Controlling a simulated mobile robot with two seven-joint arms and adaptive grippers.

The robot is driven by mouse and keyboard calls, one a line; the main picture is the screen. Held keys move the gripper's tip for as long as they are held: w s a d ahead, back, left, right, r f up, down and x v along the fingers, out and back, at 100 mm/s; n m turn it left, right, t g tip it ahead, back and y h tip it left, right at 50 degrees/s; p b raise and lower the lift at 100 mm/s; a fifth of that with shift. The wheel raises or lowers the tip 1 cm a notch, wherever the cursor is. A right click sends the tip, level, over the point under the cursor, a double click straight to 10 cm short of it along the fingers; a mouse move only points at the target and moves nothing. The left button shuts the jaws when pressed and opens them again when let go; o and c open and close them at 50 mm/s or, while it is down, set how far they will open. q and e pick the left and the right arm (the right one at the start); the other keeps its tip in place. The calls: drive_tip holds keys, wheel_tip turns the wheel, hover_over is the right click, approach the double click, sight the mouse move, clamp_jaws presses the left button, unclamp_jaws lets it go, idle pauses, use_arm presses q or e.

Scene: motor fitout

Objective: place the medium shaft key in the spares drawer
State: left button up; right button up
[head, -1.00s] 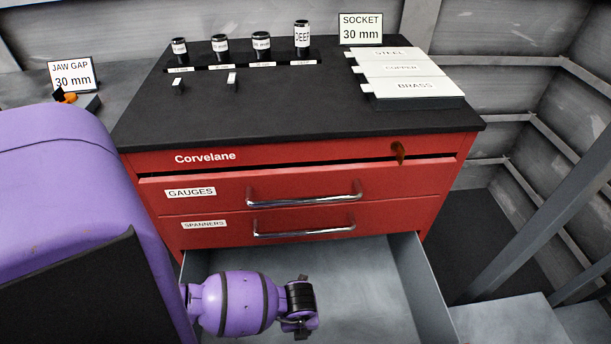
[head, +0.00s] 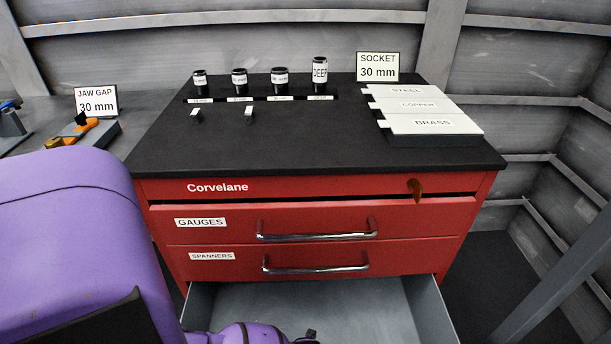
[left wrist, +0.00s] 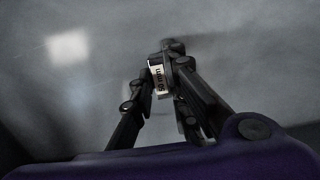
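My left gripper (left wrist: 165,62) is shut on a small dark piece with a white label (left wrist: 157,79), which looks like a shaft key. The label is turned and reads something in mm, too small to be sure. The grey drawer floor (left wrist: 80,100) is behind it; I cannot tell whether the piece touches it. In the head view the open bottom drawer (head: 432,315) sticks out below the spanners drawer, its label hidden. My left gripper (head: 308,338) shows only at the bottom edge, over this drawer. Two small labelled keys (head: 196,113) (head: 248,114) stay on the black top.
The red Corvelane cabinet (head: 340,187) has gauges and spanners drawers shut, with metal handles (head: 316,236). Several sockets (head: 239,79), a socket 30 mm sign (head: 377,67) and steel, copper and brass plates (head: 425,108) stand on top. A jaw gap sign (head: 97,101) is at left.

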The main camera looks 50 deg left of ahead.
use_arm(q)
drive_tip(key=o, duration=0.4)
drive_tip(key=shift+r, duration=0.3)
drive_tip(key=r+p, duration=0.1)
drive_tip(key=r, duration=0.3)
drive_tip(key=r+p, duration=0.1)
drive_tip(key=r, duration=0.2)
drive_tip(key=s+d+r+p, duration=0.1)
drive_tip(key=r, duration=0.3)
drive_tip(key=shift+r, duration=0.35)
